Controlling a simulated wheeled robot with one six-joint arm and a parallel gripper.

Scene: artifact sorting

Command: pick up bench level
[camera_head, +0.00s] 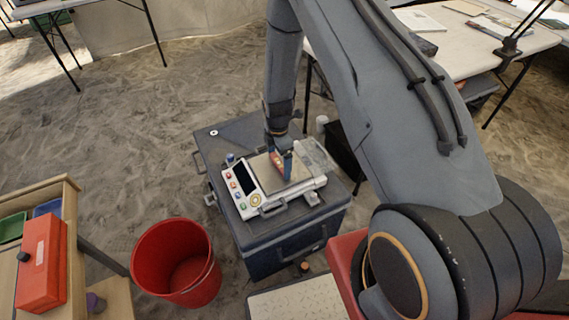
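My gripper (281,158) points down from the arm over the white device with a display and coloured buttons (243,190), which looks like a scale, on a dark blue-grey case (220,147). A small orange-red piece (277,163) shows at the fingertips, beside a blue part that may be a finger. I cannot tell whether the piece is held or stands on the scale's plate. I cannot identify a bench level with certainty; the orange-red piece may be it. The gap between the fingers is too small to make out.
A red bucket (150,255) stands on the sandy floor left of the case. A wooden shelf with a red box (42,262) and green and blue bins is at far left. Tables (460,45) stand at the back right. A clear container (318,158) sits beside the scale.

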